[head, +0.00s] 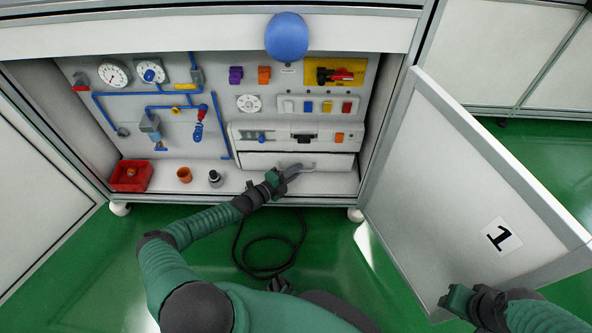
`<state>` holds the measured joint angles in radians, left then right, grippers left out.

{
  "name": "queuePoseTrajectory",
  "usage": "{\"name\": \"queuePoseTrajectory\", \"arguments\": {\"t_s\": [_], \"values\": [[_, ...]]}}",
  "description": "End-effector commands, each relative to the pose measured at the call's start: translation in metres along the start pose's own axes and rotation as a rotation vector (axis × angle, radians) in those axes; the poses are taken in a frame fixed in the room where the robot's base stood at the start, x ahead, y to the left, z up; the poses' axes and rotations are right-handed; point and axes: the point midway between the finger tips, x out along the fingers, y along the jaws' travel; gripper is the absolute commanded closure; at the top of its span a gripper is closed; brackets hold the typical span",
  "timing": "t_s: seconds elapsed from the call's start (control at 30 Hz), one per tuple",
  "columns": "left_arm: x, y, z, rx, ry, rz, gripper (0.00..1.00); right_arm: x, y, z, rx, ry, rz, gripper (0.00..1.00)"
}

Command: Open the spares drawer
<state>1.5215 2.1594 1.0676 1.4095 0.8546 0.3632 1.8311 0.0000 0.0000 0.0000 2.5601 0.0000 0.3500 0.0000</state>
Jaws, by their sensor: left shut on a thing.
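The spares drawer (257,160) is the white, wide front low in the cabinet, under a grey panel unit. Its grey handle (306,166) is at the middle of the front. My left gripper (291,172) reaches in from the lower left and is shut on the handle. The jaws partly hide the handle, and I cannot tell how far the drawer stands out. My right gripper (448,302) is at the lower right, by the open cabinet door (440,170); its jaws are too small and dark to read.
A red bin (132,175), an orange cup (184,174) and a small dark-and-grey fitting (215,178) stand on the cabinet floor left of the drawer. Gauges and blue pipes cover the back panel. A black cable (265,268) lies on the green floor.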

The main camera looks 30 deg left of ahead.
Motion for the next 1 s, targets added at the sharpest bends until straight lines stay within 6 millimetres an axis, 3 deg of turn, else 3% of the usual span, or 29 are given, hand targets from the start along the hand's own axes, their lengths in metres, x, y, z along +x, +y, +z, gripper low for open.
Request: {"name": "queuePoseTrajectory", "arguments": {"t_s": [0.27,0.6,1.0], "values": [[-0.026,0.003,-0.025,-0.006,-0.002,0.012,1.0,-0.04,0.0,-0.009,0.0,0.0,0.0,0.64],[-0.078,0.019,-0.077,-0.003,-0.002,0.01,1.0,-0.092,0.0,-0.022,0.0,0.0,0.0,0.64],[-0.116,0.035,-0.115,-0.001,-0.001,0.008,1.0,-0.115,0.0,-0.027,0.0,0.0,0.0,0.64]]}}
